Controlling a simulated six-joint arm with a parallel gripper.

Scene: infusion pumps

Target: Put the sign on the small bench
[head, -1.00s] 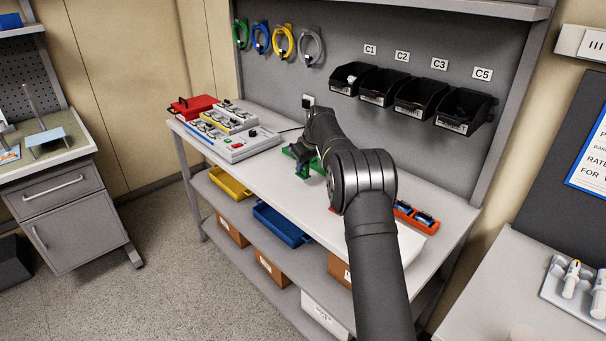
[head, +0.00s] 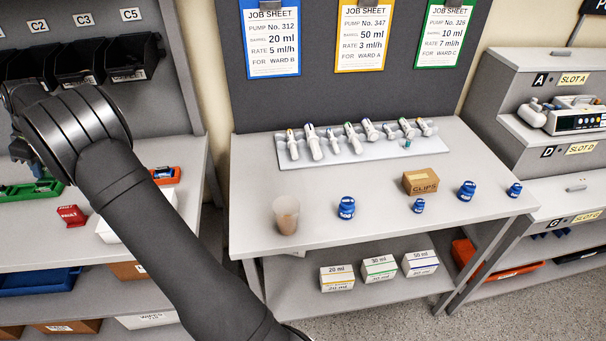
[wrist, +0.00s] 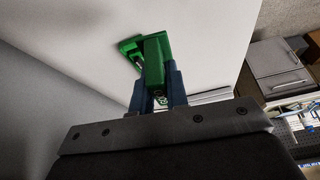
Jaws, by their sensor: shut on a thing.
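A red sign reading FAULT (head: 72,215) stands on the long workbench in the head view, right of and below my gripper (head: 36,167) and apart from it. In the wrist view my gripper (wrist: 159,82) is shut on a green part (wrist: 154,56), with one dark blue finger on each side. In the head view a long green piece (head: 22,190) lies under my fingers; whether it is the same part I cannot tell. A grey drawer unit (wrist: 279,67), which looks like the small bench, shows at the right of the wrist view.
An orange tray (head: 165,175) and a white box (head: 108,231) are near the sign. Another table (head: 390,195) on the right holds a rack of syringes (head: 330,152), a cup (head: 286,213), blue weights (head: 346,208) and a clips box (head: 421,181). Black bins (head: 80,67) hang behind.

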